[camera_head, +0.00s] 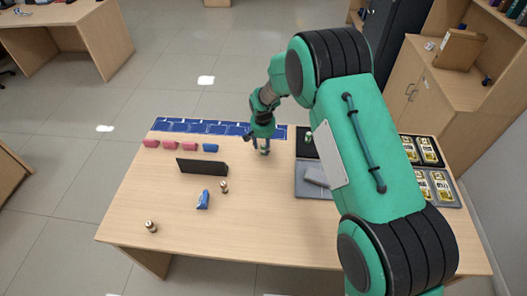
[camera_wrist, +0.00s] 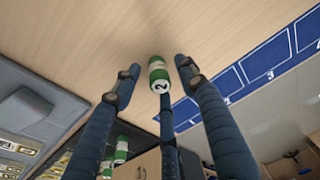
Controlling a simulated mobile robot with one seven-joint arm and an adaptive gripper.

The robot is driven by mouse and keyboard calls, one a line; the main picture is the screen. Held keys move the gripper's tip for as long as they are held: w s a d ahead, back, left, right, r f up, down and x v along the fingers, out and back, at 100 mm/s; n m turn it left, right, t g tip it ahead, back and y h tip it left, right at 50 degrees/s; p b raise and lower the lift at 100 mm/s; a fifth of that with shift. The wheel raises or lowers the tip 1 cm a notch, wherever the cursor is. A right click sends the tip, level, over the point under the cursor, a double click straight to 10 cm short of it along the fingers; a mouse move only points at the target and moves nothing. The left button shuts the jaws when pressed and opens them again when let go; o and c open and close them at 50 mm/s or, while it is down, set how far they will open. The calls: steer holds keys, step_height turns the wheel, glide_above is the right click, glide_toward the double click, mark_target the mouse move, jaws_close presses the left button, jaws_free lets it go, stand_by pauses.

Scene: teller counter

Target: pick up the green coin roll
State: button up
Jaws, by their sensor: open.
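A green coin roll with white bands (camera_wrist: 158,75) and a "2" on its end is on the wooden counter in the wrist view. My gripper (camera_wrist: 157,80) is open, with blue-grey fingers to the left, right and below the roll in the picture. I see gaps between the roll and the side fingers; whether the lower finger touches it I cannot tell. In the head view my gripper (camera_head: 259,147) is low over the counter, with the small green roll (camera_head: 264,151) at its fingertips, partly hidden.
A grey tray (camera_head: 308,190) is right of my gripper. A blue numbered strip (camera_head: 190,126) runs along the far edge. A black upright plate (camera_head: 203,167), pink blocks (camera_head: 168,144) and a blue item (camera_head: 203,200) are left.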

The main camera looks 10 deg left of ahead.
steer(key=shift+w+f, duration=0.1)
steer(key=shift+f, duration=0.3)
jaws_close()
